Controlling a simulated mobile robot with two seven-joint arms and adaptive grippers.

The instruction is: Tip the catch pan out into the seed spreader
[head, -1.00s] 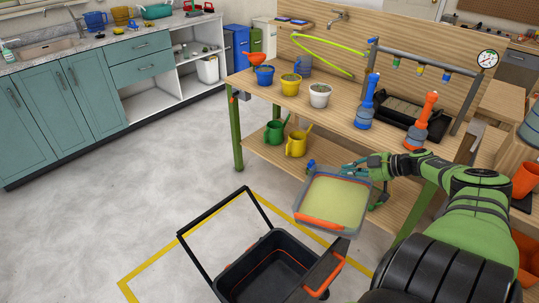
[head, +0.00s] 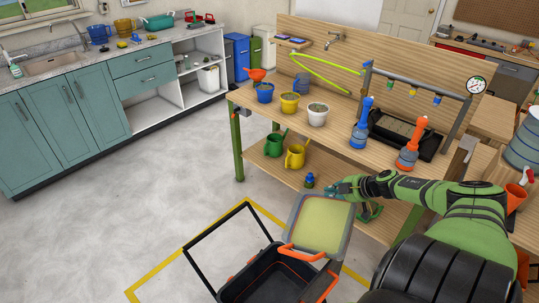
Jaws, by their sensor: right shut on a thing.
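The catch pan (head: 345,212) is a grey, shallow, square pan holding a layer of pale yellow-green material (head: 322,222), with an orange strip (head: 301,253) along its near edge. My right gripper (head: 345,190) is shut on the pan's far edge and holds it in the air. The seed spreader (head: 232,290), a black hopper with orange trim and a black frame handle (head: 215,228), stands on the floor below. In the picture, the pan's orange edge overlaps the hopper's far right side. The visible part of the hopper looks dark and empty. My left gripper is out of view.
The wooden potting bench (head: 345,140) stands just behind the pan, with pots, bottles and two watering cans (head: 295,155). A small blue bottle (head: 309,180) is close to the pan's far left corner. The floor to the left (head: 110,230) is clear.

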